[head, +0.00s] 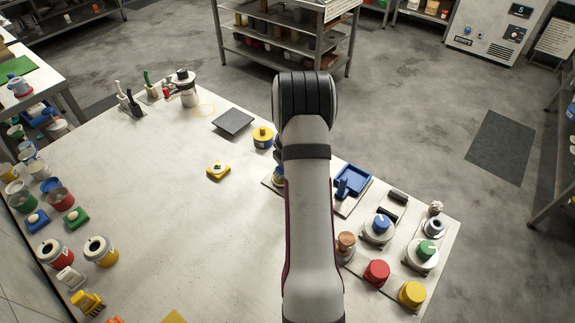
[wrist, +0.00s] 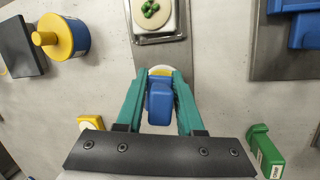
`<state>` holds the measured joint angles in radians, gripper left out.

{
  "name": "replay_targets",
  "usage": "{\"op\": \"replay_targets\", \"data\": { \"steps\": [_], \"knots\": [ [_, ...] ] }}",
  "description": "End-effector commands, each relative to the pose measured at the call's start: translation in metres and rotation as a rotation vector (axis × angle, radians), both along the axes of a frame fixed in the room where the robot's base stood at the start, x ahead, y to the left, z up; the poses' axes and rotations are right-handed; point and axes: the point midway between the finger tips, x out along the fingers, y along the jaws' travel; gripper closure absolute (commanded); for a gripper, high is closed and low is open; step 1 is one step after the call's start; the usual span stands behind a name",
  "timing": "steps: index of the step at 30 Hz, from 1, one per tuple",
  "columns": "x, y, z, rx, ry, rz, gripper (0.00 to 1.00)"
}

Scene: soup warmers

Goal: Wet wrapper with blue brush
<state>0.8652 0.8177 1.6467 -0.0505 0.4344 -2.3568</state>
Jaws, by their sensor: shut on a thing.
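In the wrist view, the teal fingers of my gripper (wrist: 160,78) are shut on the blue brush (wrist: 160,104). A pale and yellow part shows at its far end between the fingertips. A round cream wrapper (wrist: 150,14) with green filling on top lies on a metal tray (wrist: 160,39), just beyond the fingertips. The brush appears apart from the wrapper, though its height above the table is unclear. In the head view my arm hides the gripper and most of that spot.
A blue pot with a yellow lid (head: 263,136) and a dark board (head: 233,122) stand left of my arm. A yellow holder (head: 218,170) sits nearer. A blue tray (head: 352,182) and several knobbed lids stand right. The table's left middle is clear.

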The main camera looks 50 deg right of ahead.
Motion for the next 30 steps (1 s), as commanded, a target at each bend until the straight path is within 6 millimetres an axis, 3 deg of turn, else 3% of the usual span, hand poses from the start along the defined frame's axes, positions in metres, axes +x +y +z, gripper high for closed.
{"op": "replay_targets", "data": {
  "steps": [4,21,30],
  "knots": [
    [-0.001,0.001,0.002,0.005,0.004,-0.001,1.0],
    [0.0,0.0,0.066,0.001,0.001,-0.001,1.0],
    [-0.001,0.001,0.069,0.002,0.001,0.0,1.0]
  ]
}}
